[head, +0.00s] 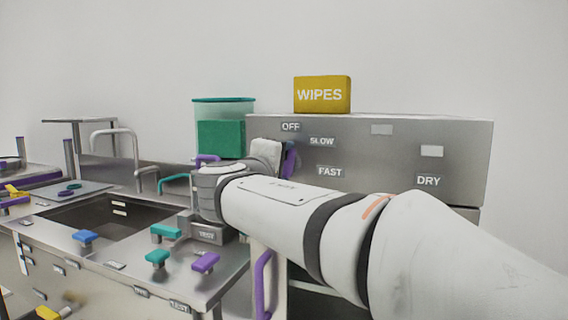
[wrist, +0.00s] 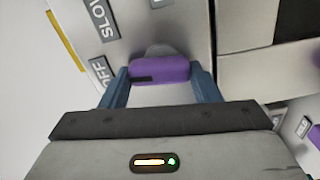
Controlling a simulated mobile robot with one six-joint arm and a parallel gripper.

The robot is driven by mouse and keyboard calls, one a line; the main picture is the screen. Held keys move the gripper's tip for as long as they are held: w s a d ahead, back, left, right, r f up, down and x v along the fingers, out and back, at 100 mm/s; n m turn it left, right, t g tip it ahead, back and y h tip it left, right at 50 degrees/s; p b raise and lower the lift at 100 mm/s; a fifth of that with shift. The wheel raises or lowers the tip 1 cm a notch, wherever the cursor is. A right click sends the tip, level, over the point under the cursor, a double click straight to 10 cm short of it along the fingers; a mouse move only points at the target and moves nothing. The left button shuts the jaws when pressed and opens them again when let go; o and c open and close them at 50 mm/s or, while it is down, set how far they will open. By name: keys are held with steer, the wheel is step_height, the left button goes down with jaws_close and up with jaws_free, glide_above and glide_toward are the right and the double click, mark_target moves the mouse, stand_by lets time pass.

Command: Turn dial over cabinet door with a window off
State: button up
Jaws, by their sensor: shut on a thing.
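In the wrist view the purple dial (wrist: 168,69) sits on the grey panel with a dark mark near its left end. My gripper (wrist: 157,73) is shut on it, one finger at each end. The labels OFF (wrist: 101,68) and SLOW (wrist: 103,18) lie left of the dial. In the head view the panel (head: 400,150) carries OFF, SLOW, FAST and DRY labels. My gripper (head: 278,155) is at the panel's left part, and a sliver of the purple dial (head: 290,160) shows beside it. My arm hides the cabinet front below, so I cannot make out the windowed door there.
A yellow WIPES box (head: 322,95) stands on top of the panel unit. A teal-lidded container (head: 223,112) stands behind my wrist. Left is a counter with a sink (head: 110,212) and several coloured handles. A purple vertical handle (head: 263,285) is below my arm.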

steer(key=shift+f+n, duration=0.1)
steer(key=shift+n, duration=0.7)
steer(key=o, duration=1)
steer(key=shift+a, duration=0.1)
steer(key=v, duration=0.7)
steer(key=shift+s+a, duration=0.1)
steer(key=shift+s, duration=0.25)
